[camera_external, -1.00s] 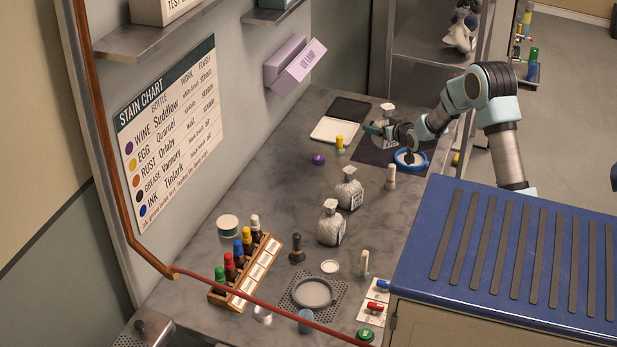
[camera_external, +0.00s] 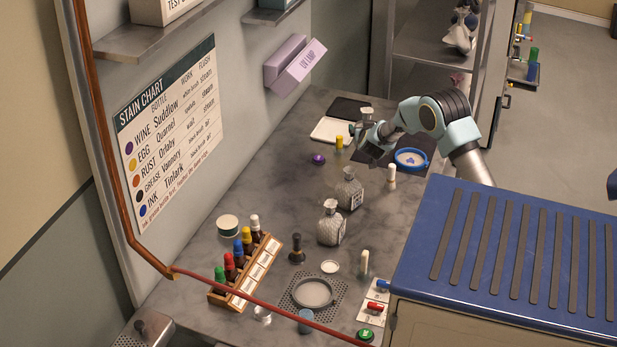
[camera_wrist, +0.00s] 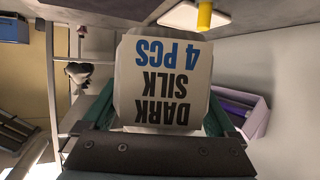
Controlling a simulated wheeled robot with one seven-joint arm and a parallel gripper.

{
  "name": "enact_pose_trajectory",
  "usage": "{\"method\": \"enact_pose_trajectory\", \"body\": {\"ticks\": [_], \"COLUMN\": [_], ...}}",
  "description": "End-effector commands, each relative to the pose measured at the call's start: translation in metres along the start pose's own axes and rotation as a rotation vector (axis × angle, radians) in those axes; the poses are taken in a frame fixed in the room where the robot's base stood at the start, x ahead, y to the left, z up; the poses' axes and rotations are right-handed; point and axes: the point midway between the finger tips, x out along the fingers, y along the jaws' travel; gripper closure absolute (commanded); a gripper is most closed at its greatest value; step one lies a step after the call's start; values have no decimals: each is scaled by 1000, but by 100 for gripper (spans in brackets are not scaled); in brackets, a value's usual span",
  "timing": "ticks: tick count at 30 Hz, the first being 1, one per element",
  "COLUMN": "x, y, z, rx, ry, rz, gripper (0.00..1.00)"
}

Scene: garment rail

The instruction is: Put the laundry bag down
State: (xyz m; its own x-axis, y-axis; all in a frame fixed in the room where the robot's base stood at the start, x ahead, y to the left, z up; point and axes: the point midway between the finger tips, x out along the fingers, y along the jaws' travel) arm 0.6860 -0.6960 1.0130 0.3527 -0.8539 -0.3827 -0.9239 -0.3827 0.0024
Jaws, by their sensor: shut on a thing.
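A laundry bag with a label reading "DARK SILK 4 PCS" (camera_wrist: 164,80) fills the middle of the wrist view, between my green fingers. In the external view its top (camera_external: 367,113) shows beside the white tray (camera_external: 331,131), and my wrist hides most of it. My gripper (camera_external: 360,129) is shut on this bag. I cannot tell whether the bag's base touches the counter. Two other grey bags, a farther one (camera_external: 349,190) and a nearer one (camera_external: 331,224), stand upright on the counter.
A yellow-capped bottle (camera_external: 339,143) and a purple cap (camera_external: 318,159) are close to my gripper. A white bottle (camera_external: 391,176) stands nearby. The counter left of the grey bags is clear.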

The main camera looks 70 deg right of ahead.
Motion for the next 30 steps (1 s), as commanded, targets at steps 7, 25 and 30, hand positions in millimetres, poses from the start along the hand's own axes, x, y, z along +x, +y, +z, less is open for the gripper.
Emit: {"method": "enact_pose_trajectory", "body": {"ticks": [7, 25, 30], "x": [16, 41, 41], "y": [1, 0, 0], "z": [38, 96, 97], "rx": [1, 2, 2], "ry": [-2, 2, 3], "rz": [1, 0, 0], "gripper": [78, 78, 78]}}
